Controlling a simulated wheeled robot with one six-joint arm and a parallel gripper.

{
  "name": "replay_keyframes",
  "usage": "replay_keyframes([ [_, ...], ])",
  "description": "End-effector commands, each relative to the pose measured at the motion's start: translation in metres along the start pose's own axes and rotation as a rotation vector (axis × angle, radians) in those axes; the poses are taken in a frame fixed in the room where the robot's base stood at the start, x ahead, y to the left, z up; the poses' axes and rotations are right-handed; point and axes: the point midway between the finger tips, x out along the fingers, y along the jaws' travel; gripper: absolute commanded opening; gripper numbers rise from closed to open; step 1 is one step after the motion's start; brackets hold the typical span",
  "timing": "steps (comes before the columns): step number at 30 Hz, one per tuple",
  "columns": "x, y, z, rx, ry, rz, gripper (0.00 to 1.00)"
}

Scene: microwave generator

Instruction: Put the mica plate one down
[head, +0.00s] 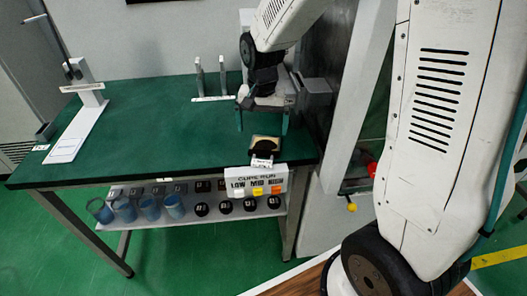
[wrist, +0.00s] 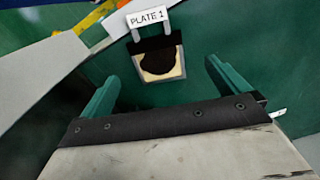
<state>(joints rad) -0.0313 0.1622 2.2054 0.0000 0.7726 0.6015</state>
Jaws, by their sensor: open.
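The mica plate one (wrist: 159,64) lies on the green table top (head: 150,120). It is a small tan plate with a dark round patch on it. A white handle labelled "PLATE 1" (wrist: 147,19) stands at its far side in the wrist view. In the head view the plate (head: 266,142) is near the table's front right edge. My gripper (wrist: 165,85) is open, its two green fingers apart and empty, with the plate between and beyond the fingertips. In the head view my gripper (head: 262,128) is just above and behind the plate.
A control panel with LOW, MID and HIGH buttons (head: 256,182) hangs at the table's front edge. Two upright posts (head: 210,78) stand at the back. A white stand (head: 80,125) is at the left. A lower shelf (head: 180,215) holds blue cups and dark pieces. The table's middle is clear.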

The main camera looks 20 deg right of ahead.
Motion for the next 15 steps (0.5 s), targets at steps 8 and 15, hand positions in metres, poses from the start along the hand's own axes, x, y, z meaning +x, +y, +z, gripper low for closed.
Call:
replay_keyframes([
  [8, 0.033, 0.003, 0.001, -0.002, -0.004, 0.003, 1.0],
  [15, 0.066, 0.006, 0.001, -0.003, -0.003, 0.002, 1.0],
])
